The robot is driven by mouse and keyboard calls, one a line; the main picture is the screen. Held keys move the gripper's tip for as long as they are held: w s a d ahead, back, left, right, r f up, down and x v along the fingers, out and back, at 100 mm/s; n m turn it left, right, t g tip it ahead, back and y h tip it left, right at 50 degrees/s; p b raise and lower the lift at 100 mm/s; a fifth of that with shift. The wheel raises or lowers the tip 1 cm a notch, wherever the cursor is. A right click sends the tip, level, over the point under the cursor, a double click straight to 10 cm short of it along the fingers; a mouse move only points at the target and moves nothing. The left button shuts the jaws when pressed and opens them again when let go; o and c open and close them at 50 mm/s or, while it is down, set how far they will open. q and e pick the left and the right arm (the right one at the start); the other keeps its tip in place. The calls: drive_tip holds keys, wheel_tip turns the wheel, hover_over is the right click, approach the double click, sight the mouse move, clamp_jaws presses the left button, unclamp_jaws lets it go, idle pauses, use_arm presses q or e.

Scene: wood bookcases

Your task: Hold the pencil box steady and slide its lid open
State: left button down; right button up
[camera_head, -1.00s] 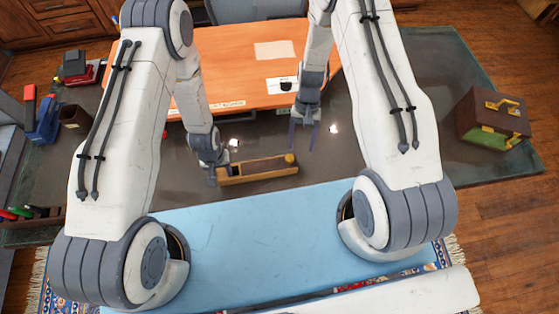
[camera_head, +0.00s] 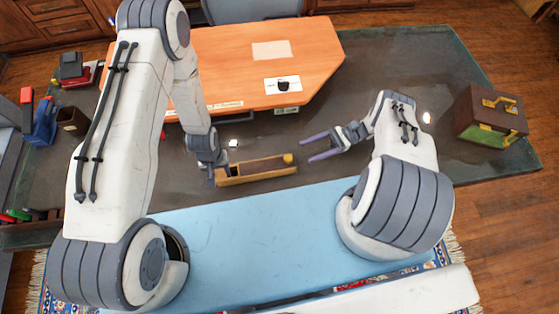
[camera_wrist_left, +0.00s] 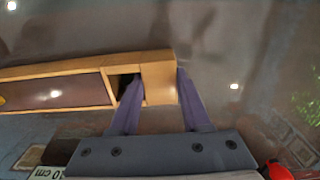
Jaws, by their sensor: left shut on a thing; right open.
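The pencil box (camera_head: 257,174) is a long narrow wooden box on the dark glossy tabletop, with a brown lid panel and a yellow round knob (camera_head: 288,158) at its right end. My left gripper (camera_head: 212,178) is shut on the box's left end. In the left wrist view its fingers (camera_wrist_left: 159,76) straddle the light wooden end block (camera_wrist_left: 158,84). One finger sits in a dark opening between that block and the brown lid (camera_wrist_left: 55,93). My right gripper (camera_head: 306,150) is open and empty, right of the knob, fingers pointing left and apart from the box.
A blue mat (camera_head: 265,235) lies in front of the box. Behind is an orange desk board (camera_head: 225,65) with a small black item on a white card (camera_head: 283,84). A brown-green chest (camera_head: 490,118) stands at the right. A blue-red item (camera_head: 42,120) and dark cup (camera_head: 72,118) are left.

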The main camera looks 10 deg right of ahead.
sight(284, 161)
drive_tip(key=a, duration=0.3)
drive_tip(key=s+a, duration=0.1)
drive_tip(key=a, duration=0.3)
drive_tip(key=s+a, duration=0.1)
drive_tip(key=a, duration=0.3)
drive_tip(key=shift+s+a, duration=0.2)
drive_tip(key=shift+a, duration=0.05)
clamp_jaws()
idle(1.0)
